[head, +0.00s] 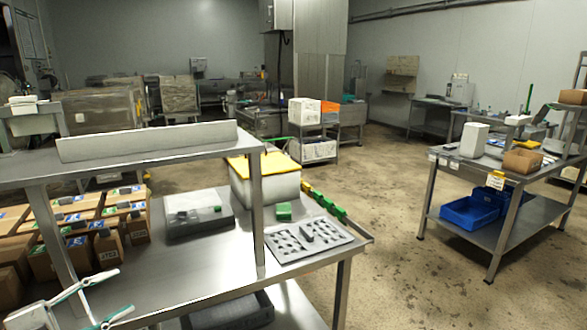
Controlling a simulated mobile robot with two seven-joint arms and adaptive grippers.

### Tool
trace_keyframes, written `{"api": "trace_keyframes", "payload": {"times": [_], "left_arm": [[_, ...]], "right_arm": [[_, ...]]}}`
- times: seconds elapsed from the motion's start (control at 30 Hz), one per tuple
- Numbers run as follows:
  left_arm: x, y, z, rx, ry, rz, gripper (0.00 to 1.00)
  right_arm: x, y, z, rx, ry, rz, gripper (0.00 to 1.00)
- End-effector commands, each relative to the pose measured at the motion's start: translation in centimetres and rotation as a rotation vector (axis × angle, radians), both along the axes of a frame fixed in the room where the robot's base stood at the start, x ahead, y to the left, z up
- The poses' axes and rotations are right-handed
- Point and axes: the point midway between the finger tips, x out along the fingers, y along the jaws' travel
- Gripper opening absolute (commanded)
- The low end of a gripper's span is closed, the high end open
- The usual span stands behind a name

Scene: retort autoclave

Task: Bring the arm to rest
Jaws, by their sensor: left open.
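My left gripper (125,290) shows at the bottom left, with pale, teal-edged fingers spread apart. It is open and nothing is between its fingers. It appears in front of the near edge of the steel table (185,275); its height against the tabletop is hard to tell. Most of the left arm is out of the frame. My right gripper is not in view.
Cardboard boxes (137,228) stand on the table at left, below a raised steel shelf (140,158). A white tub with a yellow lid (265,180) and a grey slotted tray (305,240) are further right. Open floor (400,250) lies towards another bench (425,212).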

Motion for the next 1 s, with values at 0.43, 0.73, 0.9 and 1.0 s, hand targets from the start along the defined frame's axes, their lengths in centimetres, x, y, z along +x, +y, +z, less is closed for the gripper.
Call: {"api": "trace_keyframes", "payload": {"times": [0.43,0.73,0.9,1.0], "left_arm": [[-7.9,-6.7,-24.7,-0.431,0.509,0.551,0.48],[-15.3,-17.0,-33.4,-0.555,0.865,0.687,0.48],[-16.3,-18.8,-34.2,-0.569,0.916,0.694,0.48],[-16.3,-18.8,-34.2,-0.569,0.916,0.694,0.48]], "right_arm": [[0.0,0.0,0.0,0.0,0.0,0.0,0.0],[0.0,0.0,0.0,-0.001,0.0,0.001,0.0],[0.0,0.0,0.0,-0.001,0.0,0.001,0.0],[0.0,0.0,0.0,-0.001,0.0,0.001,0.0]]}}
